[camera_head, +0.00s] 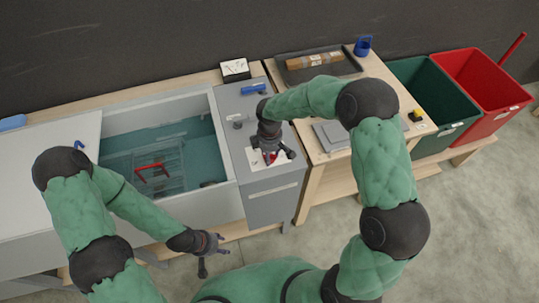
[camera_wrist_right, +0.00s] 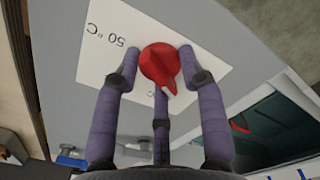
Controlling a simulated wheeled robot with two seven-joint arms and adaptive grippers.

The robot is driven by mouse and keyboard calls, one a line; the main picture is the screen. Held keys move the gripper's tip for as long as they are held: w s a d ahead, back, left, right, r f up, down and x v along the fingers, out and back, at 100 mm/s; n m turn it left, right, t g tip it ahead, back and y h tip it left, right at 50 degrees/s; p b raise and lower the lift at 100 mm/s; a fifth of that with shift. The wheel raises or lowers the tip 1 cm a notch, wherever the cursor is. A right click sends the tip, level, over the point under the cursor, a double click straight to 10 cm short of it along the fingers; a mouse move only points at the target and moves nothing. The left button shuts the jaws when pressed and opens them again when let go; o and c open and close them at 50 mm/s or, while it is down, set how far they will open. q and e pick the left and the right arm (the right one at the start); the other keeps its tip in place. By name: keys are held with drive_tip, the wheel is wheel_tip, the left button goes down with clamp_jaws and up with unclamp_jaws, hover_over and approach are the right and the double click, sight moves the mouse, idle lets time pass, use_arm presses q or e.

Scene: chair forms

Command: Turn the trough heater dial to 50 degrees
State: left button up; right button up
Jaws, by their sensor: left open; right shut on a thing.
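The heater dial is a red knob with a pointed end and a light mark (camera_wrist_right: 160,66). It sits on a white label plate (camera_wrist_right: 110,32) printed "50 °C", with a second, partly covered "C" mark nearer my fingers. In the right wrist view the knob's point faces down and slightly right, away from the "50 °C" print. My right gripper (camera_wrist_right: 158,78) has its fingers closed around the knob; in the head view it is above the grey cabinet top (camera_head: 232,105). My left gripper (camera_head: 208,258) is open and empty in front of the trough (camera_head: 222,140).
The trough holds water and a rack with a red handle (camera_head: 150,170). A blue object (camera_head: 253,89) lies on the cabinet behind my right gripper. A wooden table (camera_head: 375,70) with a dark tray (camera_head: 290,75) stands to the right, then green (camera_head: 438,95) and red bins (camera_head: 485,85).

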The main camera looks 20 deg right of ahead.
drive_tip(key=m, duration=0.3)
drive_tip(key=shift+m+b, duration=0.35)
drive_tip(key=shift+m, duration=0.05)
drive_tip(key=m+b, duration=0.1)
drive_tip(key=m, duration=0.6)
drive_tip(key=shift+b, duration=0.4)
drive_tip(key=m+b, duration=0.1)
drive_tip(key=m, duration=0.3)
drive_tip(key=shift+m, duration=0.3)
drive_tip(key=m+b, duration=0.1)
drive_tip(key=m, duration=0.2)
drive_tip(key=shift+m, duration=0.4)
drive_tip(key=m, duration=0.3)
drive_tip(key=shift+m+b, duration=0.3)
drive_tip(key=shift+b, duration=0.05)
drive_tip(key=m, duration=0.3)
drive_tip(key=shift+b, duration=0.35)
drive_tip(key=shift+m+b, duration=0.35)
drive_tip(key=shift+m, duration=1.85)
